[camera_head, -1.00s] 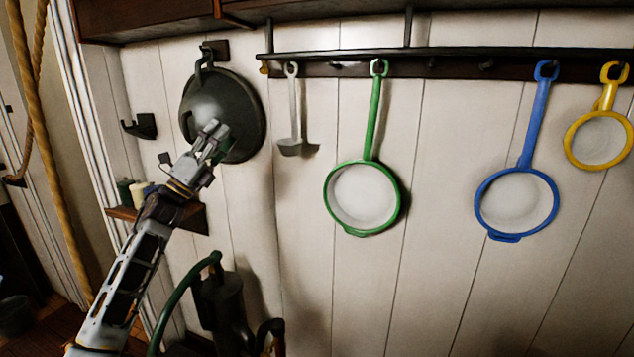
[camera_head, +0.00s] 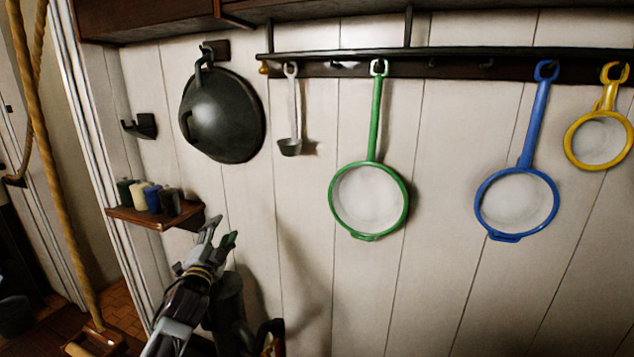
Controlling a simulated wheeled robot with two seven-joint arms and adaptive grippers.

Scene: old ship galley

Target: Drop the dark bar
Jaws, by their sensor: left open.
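No loose dark bar can be told for certain. My left gripper (camera_head: 220,237) is open, low at the left, well below the rail and just below the small shelf. I see nothing held between its fingers. Its arm hides part of a dark upright object (camera_head: 228,296) behind it. My right gripper is not in view.
A dark domed pan (camera_head: 228,118) hangs above my left gripper. A shelf (camera_head: 150,217) holds several jars. The lower right wall is clear.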

